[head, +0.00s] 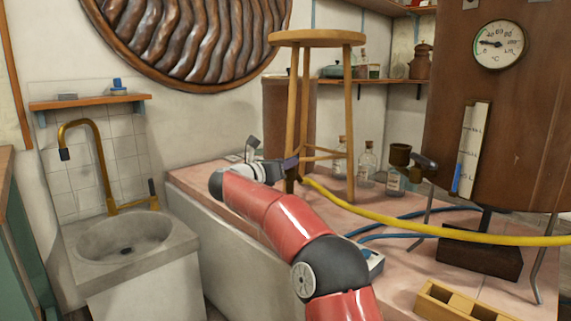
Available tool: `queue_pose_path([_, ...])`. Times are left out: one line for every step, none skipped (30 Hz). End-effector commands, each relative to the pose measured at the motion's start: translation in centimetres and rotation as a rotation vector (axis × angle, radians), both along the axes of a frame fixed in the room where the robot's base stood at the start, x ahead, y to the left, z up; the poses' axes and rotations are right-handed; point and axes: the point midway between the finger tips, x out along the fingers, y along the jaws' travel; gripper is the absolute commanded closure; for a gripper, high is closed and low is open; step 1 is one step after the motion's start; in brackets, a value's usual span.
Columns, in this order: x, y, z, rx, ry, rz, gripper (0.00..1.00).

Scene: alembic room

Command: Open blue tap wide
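My gripper (272,164) is at the end of my red arm, over the pink-tiled bench, in front of the stool's legs. A small dark blue-violet lever (291,161) shows right at the fingertips. It looks like the blue tap's handle, but it is too small to be sure. The gripper touches it or is very close; I cannot tell whether the fingers are shut on it. Below the lever is a small dark brass-like fitting (290,180), near the end of the yellow hose. Most of the tap's body is hidden or unclear.
A wooden stool (317,39) stands close behind the gripper. A yellow hose (430,231) and blue hoses (400,218) cross the bench. A large wooden vat (490,125) with a dial stands at right. A sink (130,242) with a brass faucet (103,165) is at left.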

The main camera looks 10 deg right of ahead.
Motion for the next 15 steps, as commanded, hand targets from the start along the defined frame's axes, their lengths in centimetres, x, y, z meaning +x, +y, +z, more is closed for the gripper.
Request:
queue_pose_path([-0.6, 0.8, -0.1, 0.000, -0.002, 0.004, 0.61])
queue_pose_path([-1.0, 1.2, -0.1, -0.001, -0.001, 0.005, 0.61])
queue_pose_path([-1.5, 1.7, -0.1, 0.000, -0.002, 0.004, 0.61])
queue_pose_path([-1.9, 2.1, 0.0, -0.001, -0.002, 0.005, 0.61])
queue_pose_path([-2.2, 2.5, -0.1, -0.001, -0.002, 0.005, 0.61])
queue_pose_path([-2.7, 3.0, -0.1, -0.001, -0.002, 0.004, 0.61])
queue_pose_path([-3.0, 3.3, -0.1, -0.001, -0.002, 0.004, 0.61])
queue_pose_path([-3.3, 3.6, 0.0, -0.001, -0.002, 0.005, 0.61])
queue_pose_path([-3.6, 3.9, 0.0, -0.001, -0.002, 0.004, 0.61])
queue_pose_path([-3.8, 4.1, 0.0, 0.000, -0.002, 0.002, 0.61])
queue_pose_path([-4.0, 4.3, 0.0, 0.000, -0.002, 0.002, 0.61])
queue_pose_path([-4.2, 4.5, 0.0, -0.001, -0.001, 0.002, 0.61])
queue_pose_path([-4.3, 4.7, 0.0, -0.001, -0.001, 0.002, 0.61])
queue_pose_path([-4.4, 4.7, 0.0, 0.000, 0.000, 0.002, 0.61])
queue_pose_path([-4.4, 4.8, 0.0, 0.000, 0.000, 0.002, 0.61])
